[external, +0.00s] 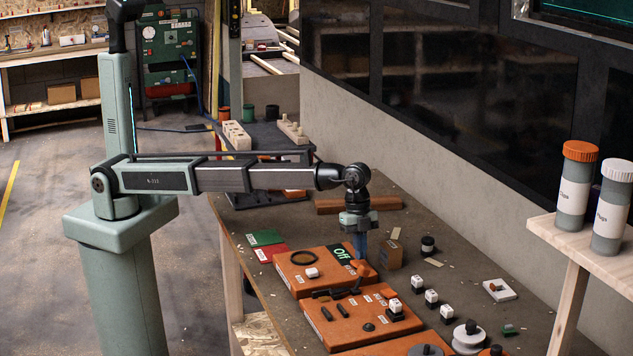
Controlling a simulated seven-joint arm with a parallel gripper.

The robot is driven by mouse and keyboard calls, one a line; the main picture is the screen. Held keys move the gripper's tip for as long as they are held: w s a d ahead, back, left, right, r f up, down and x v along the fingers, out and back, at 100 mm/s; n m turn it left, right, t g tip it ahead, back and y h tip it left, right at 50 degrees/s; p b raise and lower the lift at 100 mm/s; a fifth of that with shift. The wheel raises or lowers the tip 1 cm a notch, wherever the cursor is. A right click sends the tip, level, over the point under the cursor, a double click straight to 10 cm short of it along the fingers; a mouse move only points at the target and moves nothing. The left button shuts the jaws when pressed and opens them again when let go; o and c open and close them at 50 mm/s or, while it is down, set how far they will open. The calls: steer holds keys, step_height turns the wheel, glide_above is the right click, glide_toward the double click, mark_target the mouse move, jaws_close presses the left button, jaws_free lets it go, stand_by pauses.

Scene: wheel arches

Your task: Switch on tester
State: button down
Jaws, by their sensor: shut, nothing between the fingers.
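The tester appears to be the orange panel (318,283) on the bench, with a dark green display (342,254) that reads "Off". A black ring (304,258) and a small white labelled block (312,273) are on its top. A small orange knob or lever (364,269) is at its right edge. My gripper (361,256) points down right above this orange part, fingers shut and empty. I cannot tell whether the fingertips touch it. The fingers hide part of the panel's right edge.
A second orange panel (345,325) with black switches lies in front. A brown box (391,255) stands close right of my gripper, with a black knob (428,246) beyond. Several white-topped switches line the right. A shelf with two jars (574,190) stands at the right edge.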

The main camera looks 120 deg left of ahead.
steer(key=shift+w+f, duration=0.1)
steer(key=shift+f, duration=0.45)
steer(key=shift+d, duration=0.1)
steer(key=shift+d+f, duration=0.1)
steer(key=shift+f, duration=0.2)
steer(key=shift+s+a, duration=0.5)
steer(key=shift+a, duration=0.1)
steer(key=shift+r, duration=0.25)
step_height(320, 180, up, 14)
steer(key=s+a, duration=0.2)
steer(key=shift+f, duration=0.25)
